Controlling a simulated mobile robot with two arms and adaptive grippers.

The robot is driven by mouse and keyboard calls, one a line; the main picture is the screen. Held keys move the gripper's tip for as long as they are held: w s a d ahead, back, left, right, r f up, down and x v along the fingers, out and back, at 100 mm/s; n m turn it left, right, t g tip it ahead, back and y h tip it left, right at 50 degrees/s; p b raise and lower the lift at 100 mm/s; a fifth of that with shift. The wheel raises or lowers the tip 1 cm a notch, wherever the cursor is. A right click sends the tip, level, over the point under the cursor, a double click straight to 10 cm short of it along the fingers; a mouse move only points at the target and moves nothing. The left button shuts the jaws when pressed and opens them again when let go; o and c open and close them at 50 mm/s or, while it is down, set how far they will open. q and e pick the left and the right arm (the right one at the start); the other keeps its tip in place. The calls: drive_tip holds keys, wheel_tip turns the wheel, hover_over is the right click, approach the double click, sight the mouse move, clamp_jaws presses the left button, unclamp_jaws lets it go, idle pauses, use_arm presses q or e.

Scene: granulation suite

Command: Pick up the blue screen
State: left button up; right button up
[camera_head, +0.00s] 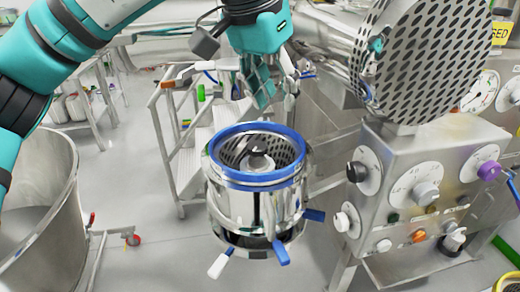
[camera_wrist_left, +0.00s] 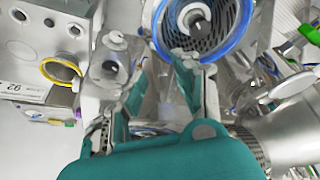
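The blue screen (camera_head: 262,178) is a round perforated basket with a thick blue rim. It sits in the top of a shiny metal cylinder in the middle of the head view, with a grey knob at its centre. Its rim also shows at the top of the left wrist view (camera_wrist_left: 207,55). My left gripper (camera_head: 277,98) hangs above and behind the screen, apart from it, fingers pointing down. In the left wrist view its fingers (camera_wrist_left: 160,78) are spread with nothing held between them. My right gripper is not in view.
The metal cylinder (camera_head: 238,205) has blue and white handles low down. A control box (camera_head: 432,190) with dials and a large perforated disc (camera_head: 425,60) stand close at the right. A steel drum (camera_head: 45,215) is at the left, with a white step stand (camera_head: 195,155) behind.

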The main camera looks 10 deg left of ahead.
use_arm(q)
drive_tip(key=p, duration=0.2)
approach(292, 163)
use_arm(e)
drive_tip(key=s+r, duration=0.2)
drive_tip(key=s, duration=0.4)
use_arm(q)
drive_tip(key=p+x, duration=0.1)
drive_tip(key=x, duration=0.2)
drive_tip(key=shift+w, duration=0.1)
drive_tip(key=shift+w+d+f+p, duration=0.1)
drive_tip(key=shift+f+p, duration=0.15)
drive_tip(key=shift+f, duration=0.1)
drive_tip(key=shift+w+d+f+p, duration=0.1)
drive_tip(key=shift+f+p, duration=0.15)
drive_tip(key=shift+f, duration=0.1)
drive_tip(key=p+x, duration=0.2)
drive_tip(key=x, duration=0.1)
drive_tip(key=shift+f, duration=0.3)
drive_tip(key=shift+w+f, duration=0.15)
drive_tip(key=shift+f, duration=0.2)
drive_tip(key=shift+d+f, duration=0.1)
drive_tip(key=shift+f, duration=0.05)
drive_tip(key=c, duration=0.5)
clamp_jaws()
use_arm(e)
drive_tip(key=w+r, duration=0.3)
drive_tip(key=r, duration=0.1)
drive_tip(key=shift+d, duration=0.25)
